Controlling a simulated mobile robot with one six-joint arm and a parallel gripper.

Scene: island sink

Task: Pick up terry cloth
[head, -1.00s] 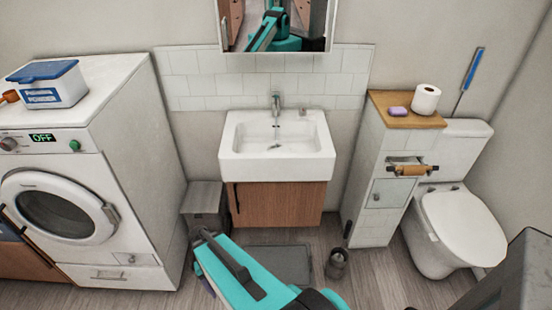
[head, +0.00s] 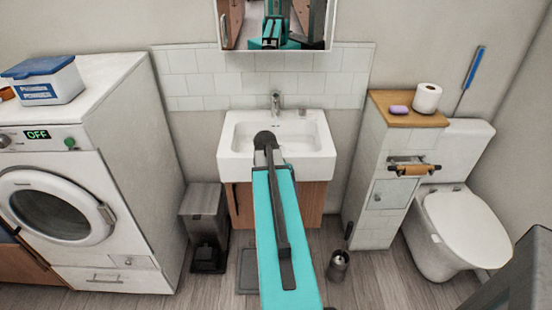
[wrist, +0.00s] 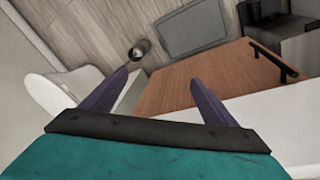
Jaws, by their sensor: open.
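I cannot make out a terry cloth in either view. In the wrist view my gripper (wrist: 158,77) is open, with its two purple fingers apart and nothing between them. It is by the front of the sink cabinet (wrist: 205,80), with the white sink edge (wrist: 270,125) at the lower right. In the head view my teal arm reaches to the front of the white sink (head: 230,150) and hides my gripper and part of the basin.
A washing machine (head: 55,205) with a blue-lidded box (head: 45,85) stands left. A pedal bin (head: 204,222) is beside the sink cabinet. A tiled shelf unit (head: 375,205) and toilet (head: 465,225) stand right. A small dark holder (head: 338,265) and grey mat (wrist: 193,28) are on the floor.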

